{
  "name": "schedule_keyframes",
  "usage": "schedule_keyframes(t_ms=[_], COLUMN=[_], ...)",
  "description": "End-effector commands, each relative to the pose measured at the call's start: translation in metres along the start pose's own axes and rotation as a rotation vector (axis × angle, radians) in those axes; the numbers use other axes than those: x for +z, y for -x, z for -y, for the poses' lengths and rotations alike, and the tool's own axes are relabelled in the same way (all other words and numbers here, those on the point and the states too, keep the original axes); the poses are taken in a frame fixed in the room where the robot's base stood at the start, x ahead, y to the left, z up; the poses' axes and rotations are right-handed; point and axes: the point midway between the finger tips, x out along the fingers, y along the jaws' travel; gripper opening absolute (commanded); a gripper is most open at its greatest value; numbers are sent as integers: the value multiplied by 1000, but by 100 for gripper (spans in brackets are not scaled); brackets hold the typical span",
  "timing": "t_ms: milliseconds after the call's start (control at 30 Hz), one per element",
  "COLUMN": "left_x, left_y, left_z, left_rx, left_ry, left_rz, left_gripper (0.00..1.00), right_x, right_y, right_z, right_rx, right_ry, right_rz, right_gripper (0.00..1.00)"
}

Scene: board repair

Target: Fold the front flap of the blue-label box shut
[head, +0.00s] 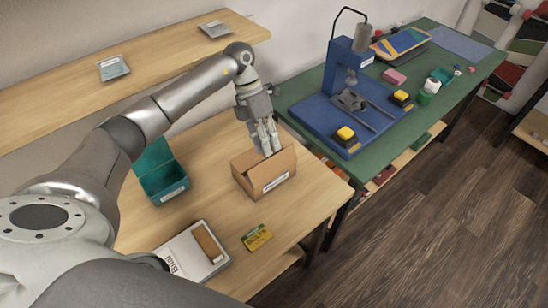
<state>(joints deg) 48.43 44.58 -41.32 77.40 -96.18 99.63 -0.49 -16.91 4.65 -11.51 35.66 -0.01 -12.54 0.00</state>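An open cardboard box (247,183) stands near the right edge of the light wood table. A mostly white label (275,182) is on its near face; I cannot make out a blue part at this size. A brown cardboard panel (278,164) rises above that label, and I cannot tell whether it is the front flap or the wall. My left gripper (267,147) points down at the box opening, with its fingertips at or just behind the panel's top edge. The fingers look close together, but their gap and any contact are unclear. My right gripper is not in view.
A teal open box (165,182) stands left of the cardboard box. A white tray (184,252) and a yellow-green packet (256,237) lie in front. A green bench (430,112) with a blue press (341,85) stands to the right. A shelf (60,103) runs behind.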

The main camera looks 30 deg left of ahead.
Motion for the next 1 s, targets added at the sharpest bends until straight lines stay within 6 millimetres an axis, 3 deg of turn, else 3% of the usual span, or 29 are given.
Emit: schedule_keyframes(t_ms=[100,300,700,900,1000], left_x=[0,0,1,0,0], left_y=[-23,-50,-60,-60,-60], left_z=[2,1,0,0,0], left_rx=[-3,-2,-1,-1,-1], left_ry=[0,-1,-2,-2,-2], left_rz=[-3,0,2,2,2], left_gripper=[24,24,24,1,0], right_x=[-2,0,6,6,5], right_y=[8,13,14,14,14], right_z=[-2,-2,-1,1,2], right_rx=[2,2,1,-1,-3], right_ry=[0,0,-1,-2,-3], right_rz=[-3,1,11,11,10], right_gripper=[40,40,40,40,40])
